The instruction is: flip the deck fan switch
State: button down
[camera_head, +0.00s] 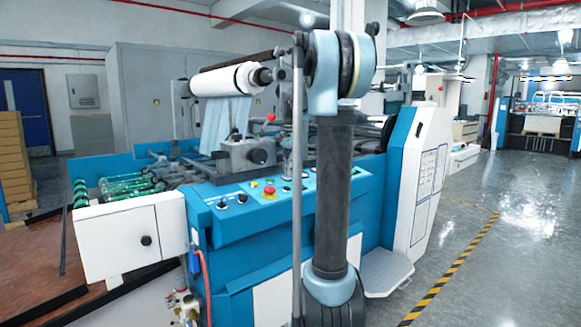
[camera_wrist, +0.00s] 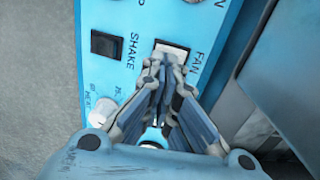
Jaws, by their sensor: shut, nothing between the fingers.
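In the wrist view my gripper (camera_wrist: 164,70) is shut and empty. Its fingertips are at the lower edge of the switch and hide part of it. I cannot tell whether they touch it. In the head view my arm stands in front of the machine, and I cannot make out the gripper or the fan switch there.
A black SHAKE switch (camera_wrist: 107,45) sits left of the fan switch, with a white heat knob (camera_wrist: 103,110) below it. In the head view the blue machine deck (camera_head: 235,203) carries a red button (camera_head: 269,192). A white film roll (camera_head: 225,79) is above. Open floor (camera_head: 480,260) lies right.

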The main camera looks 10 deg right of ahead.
jog(key=shift+f, duration=0.15)
jog(key=shift+s+d+f+t, duration=0.15)
jog(key=shift+s+f+t, duration=0.15)
jog(key=shift+t, duration=0.2)
jog(key=shift+w, duration=0.2)
jog(key=shift+w+a+r, duration=0.25)
jog(key=shift+w+a, duration=0.15)
jog(key=shift+w, duration=0.25)
jog(key=shift+a, duration=0.1)
jog(key=shift+r+y, duration=0.15)
jog(key=shift+y, duration=0.15)
notch_tip(320, 180, up, 14)
jog(key=shift+s+d, duration=0.35)
jog(key=shift+s, duration=0.05)
